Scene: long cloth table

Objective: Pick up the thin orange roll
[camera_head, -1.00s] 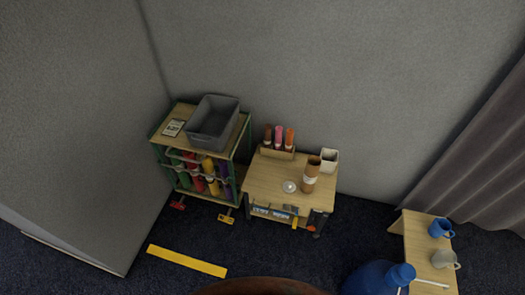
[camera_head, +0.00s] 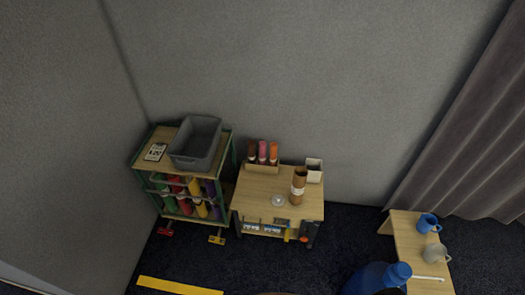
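An orange roll (camera_head: 273,152) stands upright at the right end of a row of three thin rolls in a wooden holder (camera_head: 262,168). A pink roll (camera_head: 262,151) is in the middle and a reddish-brown roll (camera_head: 251,150) is at the left. The holder is at the back of a small wooden table (camera_head: 255,187). A thicker brown roll (camera_head: 298,186) with a pale band stands on the same table, nearer to me. Neither of my grippers is in view.
Left is a green-framed cart (camera_head: 137,160) with a grey bin (camera_head: 197,142) and several coloured rolls. A white box (camera_head: 314,169) and a small round pale item (camera_head: 278,201) are on the table. A bench (camera_head: 402,235) with mugs and a blue container (camera_head: 370,280) are at right. Dark carpet is open between.

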